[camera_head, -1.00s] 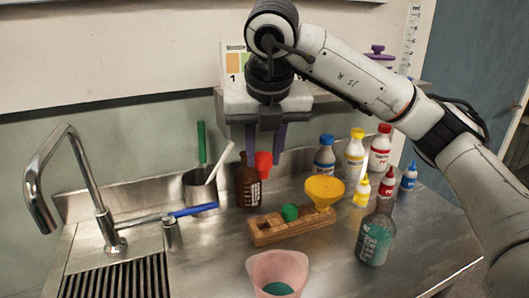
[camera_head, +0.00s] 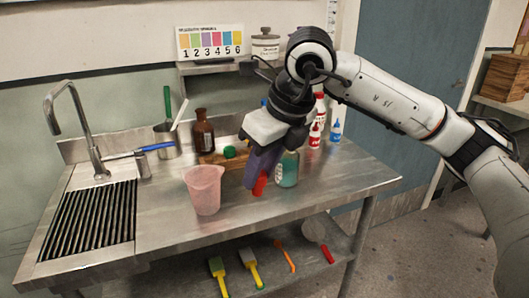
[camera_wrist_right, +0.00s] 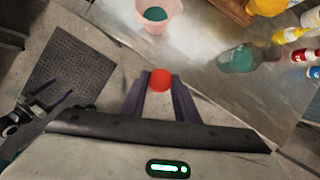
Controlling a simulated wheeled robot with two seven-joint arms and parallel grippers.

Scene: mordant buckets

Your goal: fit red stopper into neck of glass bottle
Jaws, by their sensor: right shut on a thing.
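The red stopper (camera_head: 260,184) is held between the fingertips of my right gripper (camera_head: 260,180). The right gripper is tilted, with its fingers down, over the front part of the bench. In the right wrist view the stopper (camera_wrist_right: 160,79) shows between the two purple fingers. A clear glass bottle (camera_head: 288,171) with teal liquid stands upright just behind the gripper, partly hidden by it. The bottle (camera_wrist_right: 238,60) lies to the right of the stopper in the wrist view, apart from it. My left gripper (camera_wrist_right: 55,92) shows at the wrist view's left edge, its fingers apart and empty.
A pink beaker (camera_head: 205,188) stands left of the gripper. A brown bottle (camera_head: 203,132) and a wooden block (camera_head: 210,158) with a green stopper (camera_head: 229,152) are behind. Small dropper bottles stand at the back right. The bench's right front is clear.

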